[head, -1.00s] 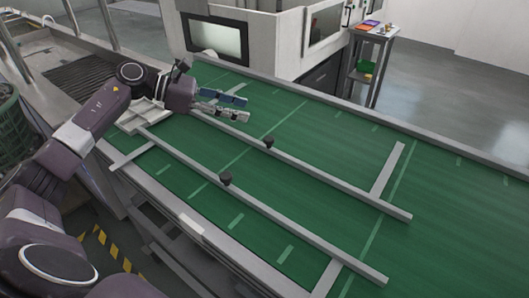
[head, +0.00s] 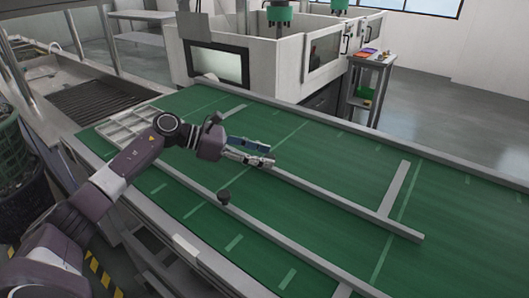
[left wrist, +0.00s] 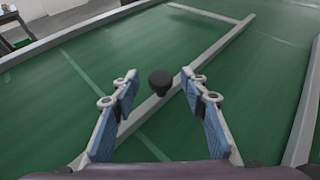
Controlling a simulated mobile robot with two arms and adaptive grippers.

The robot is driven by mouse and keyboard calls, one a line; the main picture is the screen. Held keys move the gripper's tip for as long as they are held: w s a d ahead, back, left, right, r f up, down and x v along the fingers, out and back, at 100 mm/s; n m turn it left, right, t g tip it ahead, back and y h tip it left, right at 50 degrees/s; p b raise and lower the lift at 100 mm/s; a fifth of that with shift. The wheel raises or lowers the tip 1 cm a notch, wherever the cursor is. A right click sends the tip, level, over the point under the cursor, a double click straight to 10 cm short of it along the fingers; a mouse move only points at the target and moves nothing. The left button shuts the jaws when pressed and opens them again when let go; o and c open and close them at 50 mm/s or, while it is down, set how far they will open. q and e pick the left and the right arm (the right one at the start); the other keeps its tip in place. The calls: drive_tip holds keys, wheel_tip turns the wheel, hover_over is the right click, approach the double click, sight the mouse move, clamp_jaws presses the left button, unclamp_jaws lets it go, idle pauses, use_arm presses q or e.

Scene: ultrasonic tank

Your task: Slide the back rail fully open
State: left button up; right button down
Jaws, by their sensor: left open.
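The back rail (head: 345,200) is a grey bar lying across the green belt, the farther of two. My left gripper (head: 268,155) is open over this rail and hides its knob in the head view. In the left wrist view the black knob (left wrist: 160,82) stands on the back rail (left wrist: 208,50), between and slightly beyond the open fingertips of my left gripper (left wrist: 158,76). I cannot tell whether a finger touches it. The front rail (head: 275,240) has its own black knob (head: 224,196). My right gripper is not in view.
A pale compartment tray (head: 135,122) lies at the belt's left end, near my left arm. A cross bar (head: 396,187) lies near the back rail's right end. A white machine (head: 262,60) stands behind the belt. The green belt (head: 470,220) is clear at right.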

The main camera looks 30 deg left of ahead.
use_arm(q)
drive_tip(key=shift+w+d+f, duration=0.2)
drive_tip(key=shift+d, duration=0.1)
drive_tip(key=shift+c, duration=0.7)
clamp_jaws()
